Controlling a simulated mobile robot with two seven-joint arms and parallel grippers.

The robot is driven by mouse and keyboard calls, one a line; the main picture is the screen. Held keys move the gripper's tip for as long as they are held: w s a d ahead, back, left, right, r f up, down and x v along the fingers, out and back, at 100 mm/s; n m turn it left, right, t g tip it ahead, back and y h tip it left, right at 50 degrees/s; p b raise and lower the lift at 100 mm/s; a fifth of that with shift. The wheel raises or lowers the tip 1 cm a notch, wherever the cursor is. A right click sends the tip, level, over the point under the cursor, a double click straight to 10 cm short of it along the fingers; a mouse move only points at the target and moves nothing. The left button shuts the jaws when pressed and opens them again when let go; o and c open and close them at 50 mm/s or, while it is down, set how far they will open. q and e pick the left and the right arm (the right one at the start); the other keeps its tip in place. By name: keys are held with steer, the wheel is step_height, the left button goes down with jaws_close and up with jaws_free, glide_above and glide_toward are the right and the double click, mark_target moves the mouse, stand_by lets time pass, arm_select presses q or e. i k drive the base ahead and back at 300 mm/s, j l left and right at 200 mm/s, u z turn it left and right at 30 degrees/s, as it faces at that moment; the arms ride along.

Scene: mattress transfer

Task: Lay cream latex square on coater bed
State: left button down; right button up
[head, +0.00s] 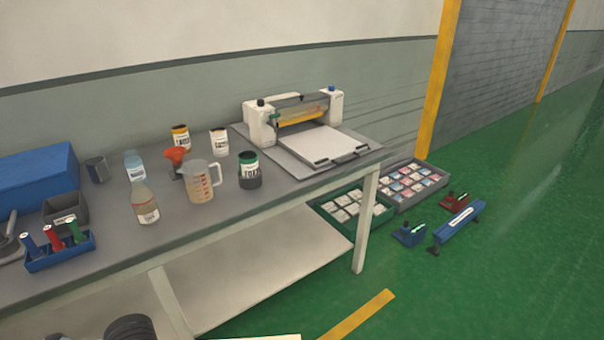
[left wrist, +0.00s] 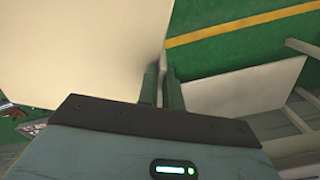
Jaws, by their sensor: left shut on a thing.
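The cream latex square (left wrist: 85,50) fills the upper left of the left wrist view. My left gripper (left wrist: 163,72) is shut on its right edge there. A thin pale edge (head: 265,337) at the bottom of the head view looks like part of the same square; the rest is out of frame. The coater (head: 295,112) stands on the far right end of the bench, with its flat white coater bed (head: 312,144) in front of the roller. The bed is bare and well away from the square. My right gripper is not in view.
The bench (head: 115,243) holds bottles, tins, a measuring jug (head: 201,181) and a blue rack (head: 60,252) left of the coater. A green crate (head: 352,207) and a grey crate (head: 412,185) stand on the floor beyond its right end. The green floor in front is open.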

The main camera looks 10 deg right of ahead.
mark_target(322, 142)
steer(key=i+l+z, duration=0.35)
steer(key=i+l, duration=0.3)
steer(key=l, duration=0.35)
steer(key=i+l+z, duration=0.3)
steer(key=i+l, duration=0.4)
steer(key=l, duration=0.15)
